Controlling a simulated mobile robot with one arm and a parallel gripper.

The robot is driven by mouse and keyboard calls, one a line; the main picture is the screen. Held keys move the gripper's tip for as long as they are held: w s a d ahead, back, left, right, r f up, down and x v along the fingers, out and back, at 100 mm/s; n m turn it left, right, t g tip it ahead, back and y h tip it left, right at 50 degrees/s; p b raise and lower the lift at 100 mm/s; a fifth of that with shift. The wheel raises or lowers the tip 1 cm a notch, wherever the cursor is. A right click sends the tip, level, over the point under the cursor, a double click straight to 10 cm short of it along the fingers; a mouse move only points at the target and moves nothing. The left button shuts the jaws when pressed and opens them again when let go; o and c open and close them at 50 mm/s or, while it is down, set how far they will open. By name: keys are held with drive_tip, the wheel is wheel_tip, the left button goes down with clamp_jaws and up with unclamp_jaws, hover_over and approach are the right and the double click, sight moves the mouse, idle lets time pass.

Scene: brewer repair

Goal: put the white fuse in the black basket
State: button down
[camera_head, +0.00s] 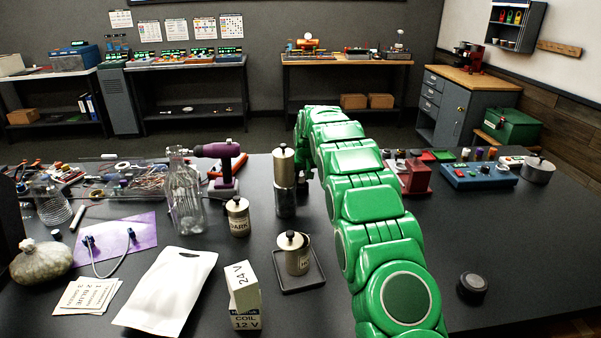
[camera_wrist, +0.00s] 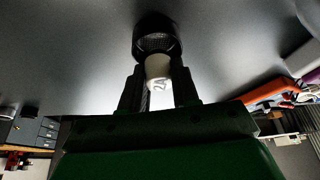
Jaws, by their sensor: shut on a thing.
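In the wrist view, my gripper (camera_wrist: 158,82) is shut on the white fuse (camera_wrist: 158,68), a short pale cylinder with dark "2A"-like marking. The fuse sits between the two dark fingers, its far end sticking out past them. The black basket (camera_wrist: 154,24), a small round dark cup with a mesh-like inside, is straight beyond the fingertips. The fuse's far end overlaps the basket's near rim in the picture; I cannot tell whether it is inside or just short of it. In the head view, my green arm hides the fuse and I cannot make out the basket.
In the head view, a steel cylinder (camera_head: 284,168), a "DARK" canister (camera_head: 238,218) and a purple drill (camera_head: 222,160) stand left of my arm. A red device (camera_head: 413,175) and a blue panel (camera_head: 478,176) stand to its right.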

sight(301, 174)
drive_tip(key=c, duration=0.8)
unclamp_jaws()
drive_tip(key=shift+o, duration=0.2)
drive_tip(key=shift+r, duration=3.55)
